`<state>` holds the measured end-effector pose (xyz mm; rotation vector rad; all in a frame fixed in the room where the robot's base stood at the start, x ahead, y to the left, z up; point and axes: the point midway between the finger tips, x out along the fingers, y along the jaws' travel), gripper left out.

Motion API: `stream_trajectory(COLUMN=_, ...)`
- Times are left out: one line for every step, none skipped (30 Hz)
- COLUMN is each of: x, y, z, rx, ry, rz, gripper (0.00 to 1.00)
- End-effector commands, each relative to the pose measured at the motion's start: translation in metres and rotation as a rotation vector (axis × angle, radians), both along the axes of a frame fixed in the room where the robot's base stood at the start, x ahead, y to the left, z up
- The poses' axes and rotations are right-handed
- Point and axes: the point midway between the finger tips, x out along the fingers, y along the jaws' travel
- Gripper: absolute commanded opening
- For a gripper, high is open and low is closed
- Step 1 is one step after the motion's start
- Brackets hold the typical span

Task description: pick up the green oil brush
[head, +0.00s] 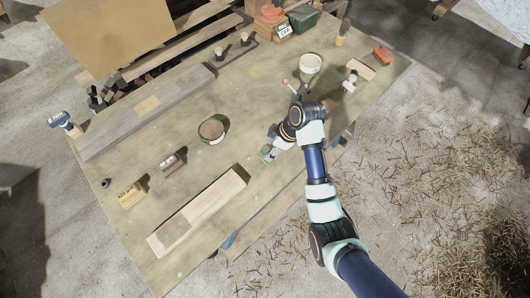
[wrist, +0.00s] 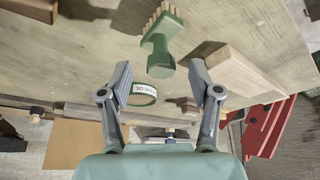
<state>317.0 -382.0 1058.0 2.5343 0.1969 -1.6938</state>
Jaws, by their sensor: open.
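The green oil brush (wrist: 161,40) lies on the workbench, with a green body, a rounded green end toward me and pale bristles pointing away. In the wrist view it sits just beyond the gap between my fingertips. My gripper (wrist: 161,72) is open and empty, its two grey fingers apart on either side of the brush's line, not touching it. In the head view my gripper (head: 273,146) hangs low over the bench, and a small green part of the brush (head: 267,154) shows beside it; the rest is hidden by my arm.
A yellow box (head: 131,194), a brown block (head: 173,162) and a white pot (head: 310,63) are also on the bench (head: 240,98).

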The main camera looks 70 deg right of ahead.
Motion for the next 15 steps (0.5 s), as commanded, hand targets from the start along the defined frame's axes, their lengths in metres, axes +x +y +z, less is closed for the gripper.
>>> stream_trajectory(x=0.004, y=0.001, z=-0.01, rx=0.004, ry=0.003, rz=0.002, gripper=0.63)
stream_trajectory(x=0.006, y=0.001, z=-0.015, rx=0.004, ry=0.003, rz=0.003, gripper=0.63)
stream_trajectory(x=0.009, y=0.001, z=-0.021, rx=0.003, ry=0.001, rz=0.003, gripper=0.63)
stream_trajectory(x=0.01, y=0.001, z=-0.025, rx=0.003, ry=0.002, rz=0.002, gripper=0.63)
stream_trajectory(x=0.012, y=0.001, z=-0.028, rx=0.002, ry=0.001, rz=0.002, gripper=0.63)
stream_trajectory(x=0.013, y=0.001, z=-0.031, rx=0.001, ry=0.001, rz=0.002, gripper=0.63)
stream_trajectory(x=0.014, y=0.002, z=-0.033, rx=0.001, ry=0.001, rz=0.002, gripper=0.63)
stream_trajectory(x=0.014, y=0.002, z=-0.033, rx=0.001, ry=0.0, rz=0.001, gripper=0.63)
stream_trajectory(x=0.014, y=0.001, z=-0.034, rx=0.001, ry=0.0, rz=0.001, gripper=0.63)
stream_trajectory(x=0.014, y=0.001, z=-0.034, rx=0.0, ry=0.0, rz=0.001, gripper=0.63)
stream_trajectory(x=0.014, y=0.001, z=-0.034, rx=0.0, ry=0.0, rz=0.001, gripper=0.63)
stream_trajectory(x=0.014, y=0.001, z=-0.033, rx=0.0, ry=0.0, rz=0.001, gripper=0.63)
stream_trajectory(x=0.014, y=0.001, z=-0.033, rx=0.0, ry=0.0, rz=0.001, gripper=0.63)
stream_trajectory(x=0.014, y=0.001, z=-0.033, rx=0.001, ry=0.0, rz=0.001, gripper=0.6)
stream_trajectory(x=0.014, y=0.001, z=-0.033, rx=0.0, ry=0.0, rz=0.001, gripper=0.53)
